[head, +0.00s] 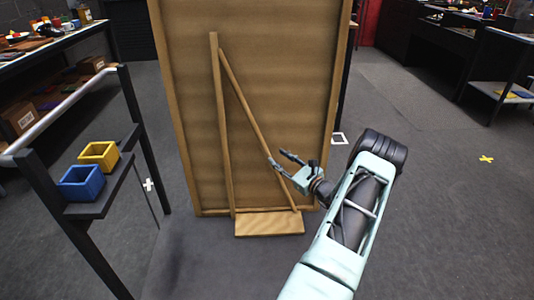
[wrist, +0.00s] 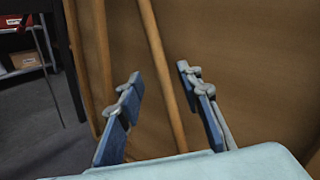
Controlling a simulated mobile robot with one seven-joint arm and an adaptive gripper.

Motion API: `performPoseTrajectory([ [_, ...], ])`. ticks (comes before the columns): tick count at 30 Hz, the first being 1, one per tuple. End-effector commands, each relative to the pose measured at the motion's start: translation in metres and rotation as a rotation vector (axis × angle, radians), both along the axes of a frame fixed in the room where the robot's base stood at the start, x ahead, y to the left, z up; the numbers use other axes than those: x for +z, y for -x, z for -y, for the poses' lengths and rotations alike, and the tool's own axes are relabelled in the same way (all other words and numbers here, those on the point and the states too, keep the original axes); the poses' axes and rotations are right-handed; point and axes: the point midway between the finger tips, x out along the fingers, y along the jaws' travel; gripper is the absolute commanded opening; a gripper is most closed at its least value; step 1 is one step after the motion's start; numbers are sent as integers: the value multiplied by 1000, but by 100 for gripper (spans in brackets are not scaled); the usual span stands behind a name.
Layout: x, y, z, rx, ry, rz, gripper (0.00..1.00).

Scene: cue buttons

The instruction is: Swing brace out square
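The brace (head: 257,124) is a thin wooden strip, slanting from near the top of a wooden upright (head: 222,125) down to the right, to a low wooden block (head: 270,224). Upright and brace stand in front of a large brown panel (head: 300,80). My gripper (head: 276,157) is open beside the lower half of the brace, pointing up and left. In the wrist view the brace (wrist: 162,62) runs through the gap between the two spread blue fingers (wrist: 159,72), with clear space on both sides. I cannot tell whether it lies between the fingertips or behind them.
A dark rack (head: 95,205) at the left holds a yellow box (head: 99,155) and a blue box (head: 81,183). Workbenches with clutter stand at both sides. The grey floor (head: 430,200) to the right is open, with a yellow cross mark (head: 486,159).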

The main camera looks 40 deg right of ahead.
Motion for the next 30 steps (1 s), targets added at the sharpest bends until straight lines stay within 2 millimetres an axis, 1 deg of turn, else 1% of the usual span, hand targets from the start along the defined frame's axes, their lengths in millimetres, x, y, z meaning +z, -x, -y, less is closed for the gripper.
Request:
performPoseTrajectory([
  [1, -3, -12, 0, 3, 2, 0, 33],
  [6, -3, -43, 2, 3, 2, -1, 33],
  [9, -3, -57, 4, 3, 1, -2, 33],
  [12, -2, -66, 4, 3, 1, -2, 33],
  [16, -1, -71, 5, 1, 0, -3, 33],
  [23, -1, -72, 5, 1, -1, -3, 33],
  [26, -1, -72, 5, 1, -1, -3, 24],
  [30, -1, -72, 5, 1, 0, -3, 9],
])
